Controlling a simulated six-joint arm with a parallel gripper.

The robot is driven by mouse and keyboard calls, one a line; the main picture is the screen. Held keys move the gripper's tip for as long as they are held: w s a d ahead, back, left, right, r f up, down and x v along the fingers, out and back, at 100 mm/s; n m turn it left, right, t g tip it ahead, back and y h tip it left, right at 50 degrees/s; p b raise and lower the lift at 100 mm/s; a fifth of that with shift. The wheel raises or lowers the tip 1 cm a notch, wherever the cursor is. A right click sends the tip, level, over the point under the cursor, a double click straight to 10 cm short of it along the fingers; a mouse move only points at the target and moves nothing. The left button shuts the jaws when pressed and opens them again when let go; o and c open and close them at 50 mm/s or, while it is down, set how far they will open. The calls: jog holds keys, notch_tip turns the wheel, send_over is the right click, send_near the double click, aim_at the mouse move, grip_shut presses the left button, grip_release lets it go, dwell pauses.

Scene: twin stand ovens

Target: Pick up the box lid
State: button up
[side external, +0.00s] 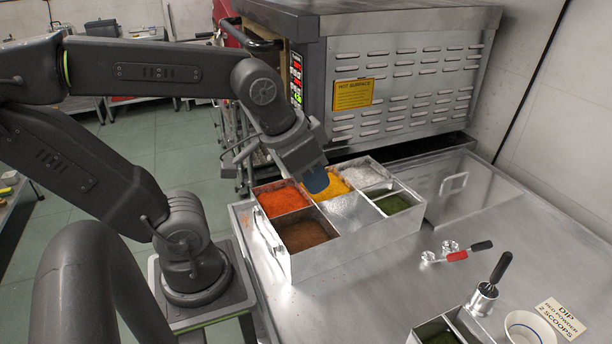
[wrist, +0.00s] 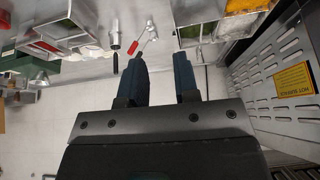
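The flat metal lid (side external: 478,202) with a raised handle lies on the steel counter, to the right of the spice box. The metal spice box (side external: 355,244) is uncovered and has compartments of red-orange, yellow, white, brown and green contents, plus a bare metal section. My gripper (side external: 317,184) is above the back of the box, near the red-orange and yellow compartments, to the left of the lid. In the wrist view its two blue fingers (wrist: 161,68) are apart with nothing between them. I cannot tell whether the fingertips touch the box contents.
A steel oven (side external: 415,75) with a yellow hot-surface sign stands behind the box and lid. Scoops with red (side external: 457,256) and black (side external: 482,245) handles lie in front of the lid. A whisk (side external: 496,275), bowl (side external: 526,328) and sign (side external: 562,316) occupy the front right.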

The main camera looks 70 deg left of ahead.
jog(key=shift+o, duration=0.3)
jog(key=shift+s+d, duration=0.25)
jog(key=shift+s, duration=0.25)
jog(key=o, duration=0.3)
jog(key=shift+s+d, duration=0.1)
jog(key=shift+s, duration=0.05)
